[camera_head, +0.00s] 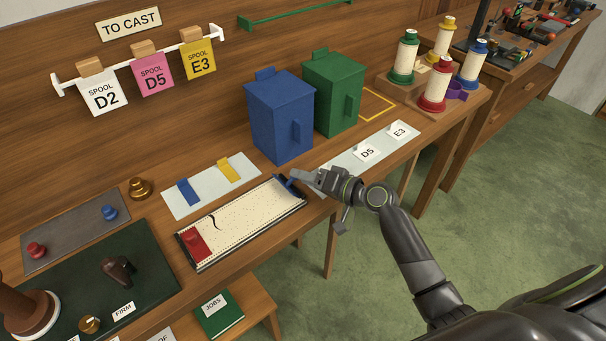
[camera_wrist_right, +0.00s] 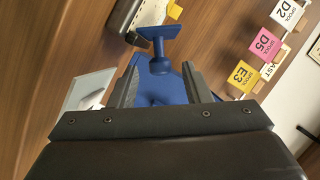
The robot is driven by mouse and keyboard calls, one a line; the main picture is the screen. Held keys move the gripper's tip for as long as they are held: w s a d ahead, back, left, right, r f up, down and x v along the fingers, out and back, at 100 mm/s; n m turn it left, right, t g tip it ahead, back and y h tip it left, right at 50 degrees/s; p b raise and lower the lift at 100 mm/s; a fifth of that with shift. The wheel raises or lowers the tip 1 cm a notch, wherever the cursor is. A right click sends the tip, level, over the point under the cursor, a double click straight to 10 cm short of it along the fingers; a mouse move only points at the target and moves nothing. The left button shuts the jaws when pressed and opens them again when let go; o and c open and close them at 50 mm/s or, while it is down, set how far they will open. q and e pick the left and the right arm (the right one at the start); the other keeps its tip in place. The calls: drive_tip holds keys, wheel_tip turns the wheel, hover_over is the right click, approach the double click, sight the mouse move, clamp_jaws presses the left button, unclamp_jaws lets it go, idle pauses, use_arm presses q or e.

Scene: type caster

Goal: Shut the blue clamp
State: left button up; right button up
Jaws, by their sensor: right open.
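The blue clamp (camera_head: 286,181) is at the right end of a long tray (camera_head: 240,225) holding a cream perforated strip. In the right wrist view, the clamp's blue T-shaped handle (camera_wrist_right: 157,33) shows just ahead of the fingers, its stem and rounded end near the gap between them. The handle appears to stand up from the tray. My right gripper (camera_head: 303,177) is open beside the clamp; the wrist view shows its spread fingers (camera_wrist_right: 160,82). I cannot tell whether they touch the clamp. A red clamp (camera_head: 194,243) lies across the tray's left end. My left gripper is not in view.
A blue bin (camera_head: 281,115) and a green bin (camera_head: 333,92) stand behind the clamp. A pale mat (camera_head: 350,155) with D5 and E3 cards lies right of the gripper. Another mat (camera_head: 205,202) holds blue and yellow pieces. Several thread spools stand at the far right.

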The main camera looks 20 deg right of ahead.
drive_tip(key=shift+w+a+f, duration=0.1)
drive_tip(key=shift+w+a, duration=0.25)
drive_tip(key=shift+w, duration=0.05)
clamp_jaws()
